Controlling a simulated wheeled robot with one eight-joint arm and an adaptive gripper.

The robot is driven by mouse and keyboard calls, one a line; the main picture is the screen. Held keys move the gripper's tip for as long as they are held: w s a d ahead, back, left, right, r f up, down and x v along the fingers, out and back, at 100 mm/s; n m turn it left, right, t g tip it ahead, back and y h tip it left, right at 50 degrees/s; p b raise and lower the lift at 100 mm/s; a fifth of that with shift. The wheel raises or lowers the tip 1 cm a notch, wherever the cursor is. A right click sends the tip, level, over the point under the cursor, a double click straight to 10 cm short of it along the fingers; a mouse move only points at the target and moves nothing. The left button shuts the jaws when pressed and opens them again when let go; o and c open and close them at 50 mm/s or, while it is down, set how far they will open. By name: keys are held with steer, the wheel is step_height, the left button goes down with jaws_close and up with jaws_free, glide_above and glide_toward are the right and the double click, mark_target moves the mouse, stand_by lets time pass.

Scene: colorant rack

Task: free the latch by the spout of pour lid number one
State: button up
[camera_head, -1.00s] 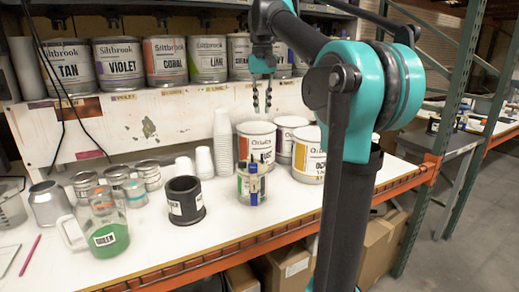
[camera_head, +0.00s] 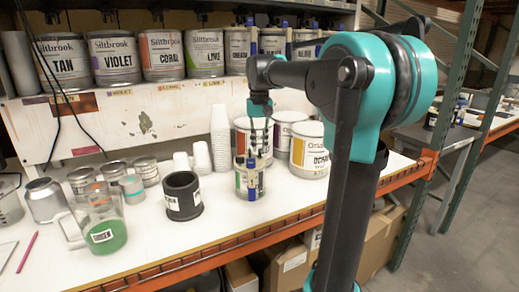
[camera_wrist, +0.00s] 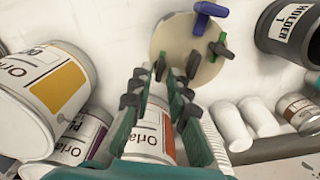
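The small can (camera_head: 240,183) stands on the bench, with a blue upright part on its top. In the wrist view its pale round lid (camera_wrist: 180,38) shows from above, with a blue part (camera_wrist: 210,10) at the far edge and a green latch-like part (camera_wrist: 220,47) at the right. I cannot read a number on the lid or tell which part is by the spout. My gripper (camera_head: 259,150) points down just above the can. In the wrist view my gripper (camera_wrist: 167,72) is open, its fingertips overlapping the lid's near edge. Contact cannot be told.
A black holder (camera_head: 184,198) stands left of the can. Large paint cans (camera_head: 311,150) and a stack of white cups (camera_head: 220,140) stand close behind. A jug with green liquid (camera_head: 104,228) is farther left. The bench front is clear.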

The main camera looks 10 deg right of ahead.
steer(key=shift+f, duration=1)
jaws_close()
